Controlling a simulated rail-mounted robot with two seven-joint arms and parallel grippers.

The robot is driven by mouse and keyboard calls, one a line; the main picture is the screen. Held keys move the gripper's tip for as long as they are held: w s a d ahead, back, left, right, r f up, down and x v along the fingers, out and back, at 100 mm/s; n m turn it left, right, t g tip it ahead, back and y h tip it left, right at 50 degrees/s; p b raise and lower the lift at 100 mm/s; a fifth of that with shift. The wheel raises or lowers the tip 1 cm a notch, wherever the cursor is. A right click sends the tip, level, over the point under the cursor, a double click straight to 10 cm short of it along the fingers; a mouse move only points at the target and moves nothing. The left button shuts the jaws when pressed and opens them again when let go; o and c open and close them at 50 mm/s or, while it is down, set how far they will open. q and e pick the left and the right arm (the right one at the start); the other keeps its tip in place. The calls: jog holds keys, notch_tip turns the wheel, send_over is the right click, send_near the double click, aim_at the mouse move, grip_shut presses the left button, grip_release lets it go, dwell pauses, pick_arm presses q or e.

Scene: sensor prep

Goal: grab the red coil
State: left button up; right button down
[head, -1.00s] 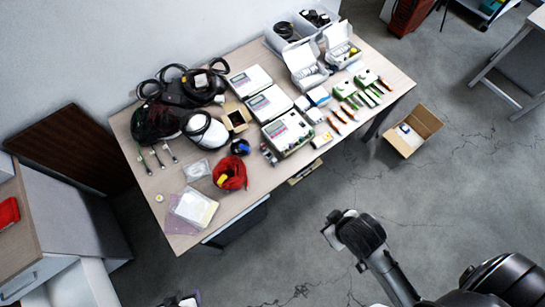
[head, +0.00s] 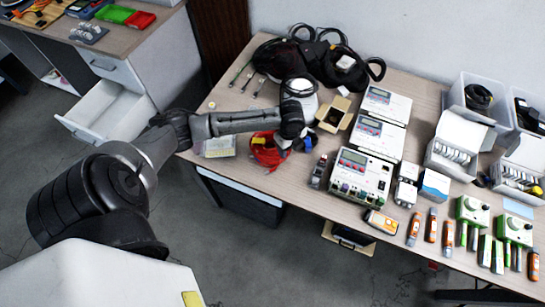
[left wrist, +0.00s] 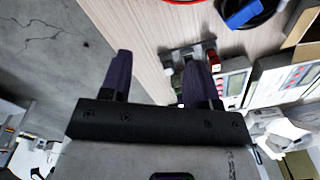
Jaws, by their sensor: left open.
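The red coil (head: 266,155) lies near the front edge of the table, left of the middle, with a yellow tag on it. My left arm comes in from the left, and its wrist end hangs just above and right of the coil. In the left wrist view my left gripper (left wrist: 158,68) is open and empty, one finger over the floor and one over the table beside a small connector block (left wrist: 190,62). A thin red edge of the coil (left wrist: 184,1) shows at the top there, apart from the fingers. My right gripper is not in view.
A blue item (left wrist: 240,13) on a dark coil lies close to the red coil. White meters (head: 362,175), a small cardboard box (head: 333,114) and black cable bundles (head: 285,58) crowd around. Orange and green tools fill the right side. An open drawer (head: 105,112) stands left.

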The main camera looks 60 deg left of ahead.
pick_arm(q)
jog(key=shift+m, duration=0.5)
jog(key=w+a+b, duration=0.1)
jog(key=a, duration=0.2)
jog(key=w+a+b, duration=0.1)
jog(key=a+b, duration=0.1)
jog(key=a, duration=0.1)
jog(key=w+a+b, duration=0.1)
jog(key=a+b, duration=0.1)
jog(key=a, duration=0.2)
jog(key=shift+w+a+f, duration=0.1)
jog(key=shift+w+f, duration=0.15)
jog(key=shift+f, duration=0.05)
notch_tip(320, 180, down, 7)
jog(key=shift+a+f+b, duration=0.1)
jog(key=shift+a+b, duration=0.05)
jog(key=shift+b, duration=0.6)
jog(key=shift+f+b, duration=0.85)
jog(key=shift+f, duration=2.25)
jog(key=shift+a, duration=0.1)
jog(key=c, duration=0.9)
jog(key=shift+r, duration=0.1)
jog(key=shift+c, duration=0.3)
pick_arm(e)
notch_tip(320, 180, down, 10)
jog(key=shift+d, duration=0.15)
pick_arm(q)
jog(key=shift+r, duration=0.1)
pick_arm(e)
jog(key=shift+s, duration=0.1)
